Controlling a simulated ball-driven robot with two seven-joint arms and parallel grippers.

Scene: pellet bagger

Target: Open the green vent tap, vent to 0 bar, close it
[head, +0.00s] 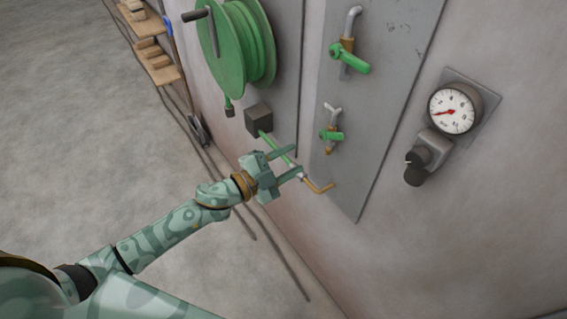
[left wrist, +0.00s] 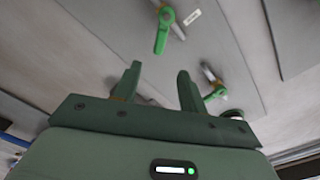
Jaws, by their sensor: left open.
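Two taps with green handles are on the grey wall panel. The upper tap (head: 355,62) has its handle slanting down to the right under a grey pipe. The lower tap (head: 331,135) is smaller, with a brass body. Both show in the left wrist view, one beyond the fingers (left wrist: 162,32) and one near the right finger (left wrist: 214,93). I cannot tell which is the vent tap. The round gauge (head: 453,108) has a red needle pointing left, near the low end; the exact value is unclear. My left gripper (head: 296,162) is open, below and left of the lower tap, apart from it.
A green hose reel (head: 237,50) hangs at the upper left. A thin green wand with a brass bent end (head: 318,187) passes behind my left fingers from a dark box (head: 258,119). A dark knob (head: 415,170) sits below the gauge. Shelves (head: 155,60) stand far left.

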